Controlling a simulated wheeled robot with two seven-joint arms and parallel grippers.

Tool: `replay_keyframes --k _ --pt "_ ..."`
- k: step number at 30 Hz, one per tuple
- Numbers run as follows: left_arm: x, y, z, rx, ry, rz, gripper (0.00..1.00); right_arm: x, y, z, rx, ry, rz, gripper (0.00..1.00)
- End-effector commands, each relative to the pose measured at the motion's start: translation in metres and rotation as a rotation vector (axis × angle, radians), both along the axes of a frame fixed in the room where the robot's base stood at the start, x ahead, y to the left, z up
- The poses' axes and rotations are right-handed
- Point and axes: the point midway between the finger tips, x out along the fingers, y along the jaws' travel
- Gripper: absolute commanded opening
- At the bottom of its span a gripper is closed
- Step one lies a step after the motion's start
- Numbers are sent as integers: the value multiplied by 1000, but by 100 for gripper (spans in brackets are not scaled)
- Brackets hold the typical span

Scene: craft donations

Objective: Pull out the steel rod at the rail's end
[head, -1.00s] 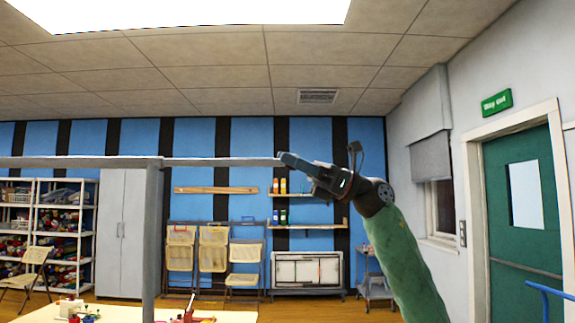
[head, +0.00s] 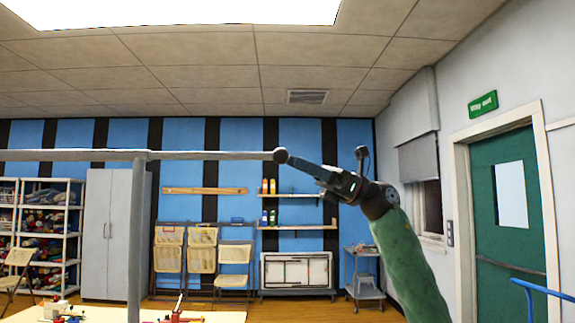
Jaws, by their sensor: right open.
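The steel rod (head: 215,155) is a thin grey bar running level out of the right end of the rail (head: 65,155), a thicker grey bar on a grey post (head: 136,235). A dark round knob (head: 281,155) sits at the rod's right end. My right gripper (head: 291,160) is just right of the knob, its fingers pointing left at it. The jaws are open and seen from the side, so the gap between them is hard to make out. I cannot tell whether a fingertip touches the knob. My left gripper is not in view.
A pale table (head: 215,316) with small craft items is below. Shelves of yarn (head: 50,225), a grey cabinet (head: 113,235), folding chairs (head: 200,255) and a trolley (head: 364,285) stand farther back. A green door (head: 508,215) is at right. Open air surrounds the rod.

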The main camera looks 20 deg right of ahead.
Motion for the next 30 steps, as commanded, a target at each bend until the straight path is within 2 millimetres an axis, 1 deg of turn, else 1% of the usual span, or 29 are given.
replay_keyframes --k 1,4,8,13,26,28,30 --pt "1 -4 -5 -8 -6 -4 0 0 -6 -5 0 1 -1 50" --pt "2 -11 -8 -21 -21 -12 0 0 -17 -8 0 0 -1 50" --pt "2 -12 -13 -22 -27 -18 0 -1 -24 -10 0 1 0 50" --pt "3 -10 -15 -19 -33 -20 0 -1 -26 -11 0 1 1 50" --pt "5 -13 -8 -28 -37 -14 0 -1 -26 -10 0 12 6 50" --pt "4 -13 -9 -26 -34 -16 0 0 -27 -6 24 35 8 50" --pt "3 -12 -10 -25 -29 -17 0 3 -31 2 73 57 2 50"
